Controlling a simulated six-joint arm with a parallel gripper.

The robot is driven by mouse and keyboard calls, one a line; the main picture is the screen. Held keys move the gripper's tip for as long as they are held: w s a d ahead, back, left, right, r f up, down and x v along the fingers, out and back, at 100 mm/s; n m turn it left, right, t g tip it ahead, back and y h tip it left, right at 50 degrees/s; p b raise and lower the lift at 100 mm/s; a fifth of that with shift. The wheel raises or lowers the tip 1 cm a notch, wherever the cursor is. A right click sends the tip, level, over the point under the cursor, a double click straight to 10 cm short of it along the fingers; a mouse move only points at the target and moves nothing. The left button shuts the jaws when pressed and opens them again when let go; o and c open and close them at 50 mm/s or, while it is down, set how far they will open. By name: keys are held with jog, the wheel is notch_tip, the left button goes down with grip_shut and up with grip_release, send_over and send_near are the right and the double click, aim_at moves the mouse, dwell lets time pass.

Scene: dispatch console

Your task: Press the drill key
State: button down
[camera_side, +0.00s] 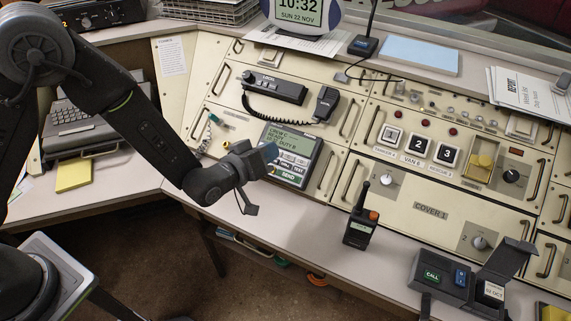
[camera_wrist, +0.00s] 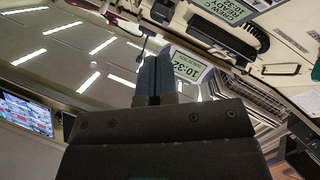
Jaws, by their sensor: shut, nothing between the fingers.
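My gripper (camera_side: 270,153) is shut and empty, its blue-grey fingertips in front of the left edge of the message terminal (camera_side: 318,163) in the side view. In the wrist view the closed fingers (camera_wrist: 154,75) point up the picture. The terminal has a green screen (camera_side: 287,142) and rows of small keys below it, with a green SEND key (camera_side: 289,177) at the bottom. Part of its left side is hidden by my gripper. No key legend reading drill is legible, so I cannot tell which key it is. Contact between the fingers and the terminal cannot be made out.
A radio handset (camera_side: 326,104) with a coiled cord lies above the terminal. A walkie-talkie (camera_side: 361,228) stands upright on the desk to the right. A call box (camera_side: 445,278) with a raised flap is at lower right. Numbered keys (camera_side: 417,145) sit on the sloping panel.

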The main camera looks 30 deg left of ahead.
jog(key=shift+w+f, duration=0.8)
jog(key=shift+f, duration=0.45)
jog(key=shift+w+f, duration=0.75)
jog(key=shift+f, duration=0.45)
jog(key=shift+w+f, duration=0.8)
jog(key=shift+f, duration=0.45)
jog(key=shift+w+f, duration=0.25)
jog(key=shift+f, duration=0.1)
jog(key=shift+w+f, duration=0.15)
jog(key=shift+f, duration=0.05)
jog(key=shift+r, duration=0.1)
jog(key=shift+s+r, duration=0.4)
jog(key=shift+r, duration=0.1)
jog(key=shift+s+r, duration=0.45)
jog(key=shift+r, duration=0.25)
jog(key=shift+s+r, duration=0.45)
jog(key=shift+r, duration=0.25)
jog(key=shift+s+r, duration=0.45)
jog(key=shift+r, duration=0.25)
